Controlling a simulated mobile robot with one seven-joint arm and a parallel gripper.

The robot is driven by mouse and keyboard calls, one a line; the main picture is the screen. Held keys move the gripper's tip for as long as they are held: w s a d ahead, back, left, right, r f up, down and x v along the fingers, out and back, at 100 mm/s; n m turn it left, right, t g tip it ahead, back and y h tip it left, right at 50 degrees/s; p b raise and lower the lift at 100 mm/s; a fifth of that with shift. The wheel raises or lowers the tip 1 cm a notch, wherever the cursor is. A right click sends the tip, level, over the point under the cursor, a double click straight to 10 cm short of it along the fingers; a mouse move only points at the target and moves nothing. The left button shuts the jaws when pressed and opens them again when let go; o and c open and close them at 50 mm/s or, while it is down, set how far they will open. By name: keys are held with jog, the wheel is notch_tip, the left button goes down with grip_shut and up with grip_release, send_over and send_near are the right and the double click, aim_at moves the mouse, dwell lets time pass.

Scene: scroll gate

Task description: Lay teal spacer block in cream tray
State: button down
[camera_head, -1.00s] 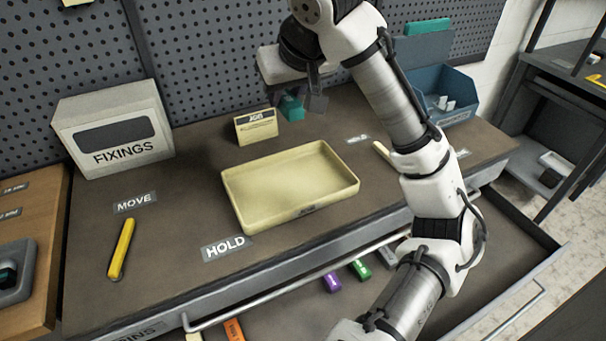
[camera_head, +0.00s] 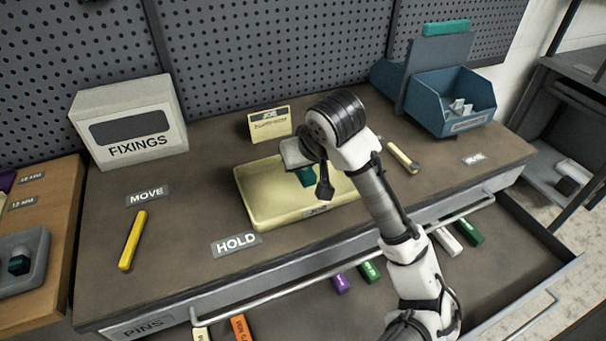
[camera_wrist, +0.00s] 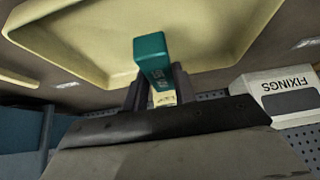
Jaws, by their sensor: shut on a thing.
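The teal spacer block (camera_head: 304,176) is held in my gripper (camera_head: 314,184), over the cream tray (camera_head: 263,214). In the wrist view the teal block (camera_wrist: 151,50) sits between the two dark fingers of my gripper (camera_wrist: 158,88), with the tray (camera_wrist: 95,55) beyond it. My gripper is shut on the block. The tray lies on the workbench and holds nothing else that I can see. My arm hides the tray's right part. I cannot tell whether the block touches the tray floor.
A job card (camera_head: 269,124) stands behind the tray. A FIXINGS box (camera_head: 130,126) stands at the back left and a blue bin (camera_head: 449,103) at the back right. A yellow bar (camera_head: 132,240) lies left. An open drawer with several coloured blocks is in front.

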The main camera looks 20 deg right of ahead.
aim_at(306, 170)
jog(key=shift+f, duration=1.9)
jog(key=shift+f, duration=0.2)
jog(key=c, duration=1.1)
grip_release()
jog(key=shift+r, duration=0.35)
jog(key=v, duration=1.1)
jog(key=shift+s+r, duration=0.25)
jog(key=shift+r, duration=0.05)
